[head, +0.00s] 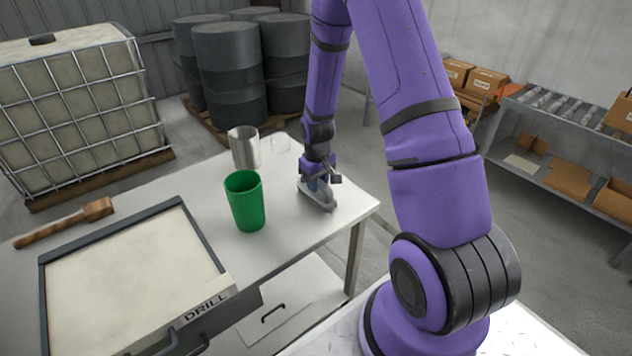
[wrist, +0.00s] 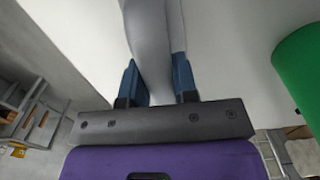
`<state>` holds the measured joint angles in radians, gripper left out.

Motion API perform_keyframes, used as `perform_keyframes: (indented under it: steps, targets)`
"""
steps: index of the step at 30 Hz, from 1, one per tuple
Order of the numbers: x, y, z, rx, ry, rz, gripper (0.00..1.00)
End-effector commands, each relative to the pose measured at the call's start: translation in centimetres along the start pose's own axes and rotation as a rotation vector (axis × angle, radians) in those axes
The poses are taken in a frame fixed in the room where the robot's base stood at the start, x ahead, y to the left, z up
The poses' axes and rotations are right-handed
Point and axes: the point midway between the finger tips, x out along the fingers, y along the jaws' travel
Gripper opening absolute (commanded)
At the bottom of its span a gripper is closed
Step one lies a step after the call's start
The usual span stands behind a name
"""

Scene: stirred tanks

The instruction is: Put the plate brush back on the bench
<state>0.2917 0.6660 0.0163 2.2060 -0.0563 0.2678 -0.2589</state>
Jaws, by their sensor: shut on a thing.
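The plate brush (head: 318,197) is a grey, elongated thing at the right end of the white bench (head: 285,235). It appears to rest on the bench top or sit just over it; I cannot tell which. My gripper (head: 318,183) is above it, pointing down. In the wrist view my gripper's blue fingers (wrist: 158,82) are shut on the brush's grey body (wrist: 152,35), which runs up between them. The brush's underside is hidden.
The bench's right edge is close.

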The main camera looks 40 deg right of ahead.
Motion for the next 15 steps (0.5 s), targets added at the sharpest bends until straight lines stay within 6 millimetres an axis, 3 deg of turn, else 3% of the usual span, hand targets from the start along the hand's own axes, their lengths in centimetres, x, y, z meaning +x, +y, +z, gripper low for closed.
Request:
perform_keyframes:
  steps: [3,4,6,15]
  targets:
    - [0.28,-0.02,-0.01,0.0,0.0,0.0,0.05]
    - [0.24,-0.01,-0.02,0.0,0.0,0.0,0.34]
    - [0.22,-0.01,-0.02,0.0,0.0,0.0,0.5]
    - [0.15,-0.02,-0.02,0.0,0.0,0.0,0.53]
